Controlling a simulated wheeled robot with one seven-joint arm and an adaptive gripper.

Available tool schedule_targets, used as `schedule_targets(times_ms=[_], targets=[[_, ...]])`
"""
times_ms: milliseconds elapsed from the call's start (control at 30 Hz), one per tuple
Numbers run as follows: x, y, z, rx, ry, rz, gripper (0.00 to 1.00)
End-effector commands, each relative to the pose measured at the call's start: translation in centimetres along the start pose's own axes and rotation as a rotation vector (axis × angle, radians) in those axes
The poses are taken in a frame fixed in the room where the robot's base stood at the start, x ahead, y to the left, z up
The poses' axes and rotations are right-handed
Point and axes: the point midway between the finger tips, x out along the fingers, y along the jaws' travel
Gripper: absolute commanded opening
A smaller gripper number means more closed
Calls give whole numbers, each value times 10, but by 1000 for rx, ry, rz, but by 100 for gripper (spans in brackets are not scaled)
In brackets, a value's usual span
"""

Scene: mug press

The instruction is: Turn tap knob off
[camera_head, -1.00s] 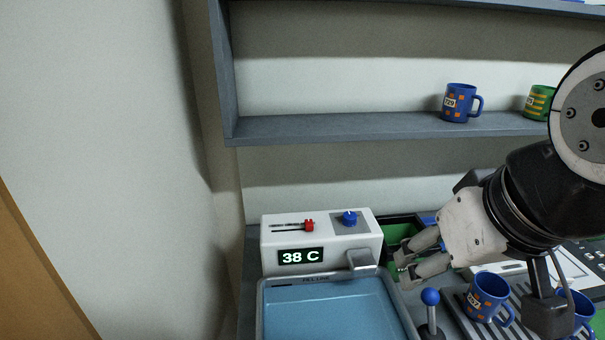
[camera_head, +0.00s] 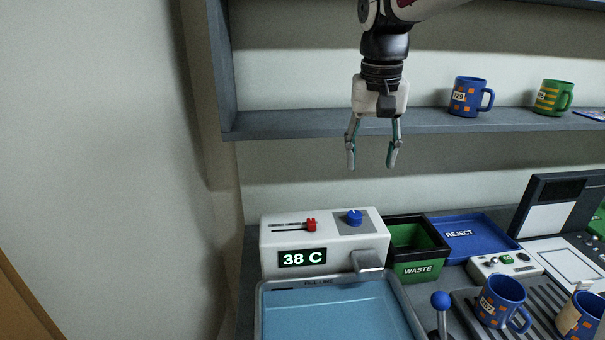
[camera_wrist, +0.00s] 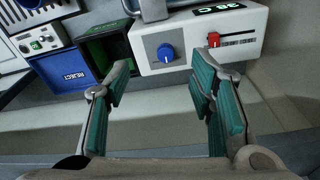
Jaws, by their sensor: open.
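The blue tap knob (camera_head: 354,217) sits on the top right of a white tap unit (camera_head: 290,238), on a grey patch. The knob also shows in the wrist view (camera_wrist: 166,52), beyond and between my fingers. A red slider (camera_head: 310,224) is left of it on the unit. The unit's display reads 38 C. Its spout (camera_head: 367,260) juts out over a basin of blue water (camera_head: 335,318). My gripper (camera_head: 371,165) is open and empty, fingers pointing down, above the knob and apart from it.
A green waste bin (camera_head: 422,268) and a blue reject tray (camera_head: 465,232) stand right of the unit. A blue-topped lever (camera_head: 440,301) and mugs (camera_head: 502,300) are at front right. A shelf (camera_head: 330,122) with mugs runs behind my gripper.

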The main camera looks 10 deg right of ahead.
Motion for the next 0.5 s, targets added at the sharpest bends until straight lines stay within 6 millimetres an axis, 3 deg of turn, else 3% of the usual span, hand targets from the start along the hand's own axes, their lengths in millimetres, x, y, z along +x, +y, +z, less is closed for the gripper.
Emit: schedule_targets(times_ms=[33, 200, 333, 500], targets=[[14, -3, -17, 15, -27, -3, 50], [38, -8, -51, 55, -84, -9, 50], [48, -10, -62, 71, -103, -12, 50], [58, -10, -63, 75, -110, -12, 50]])
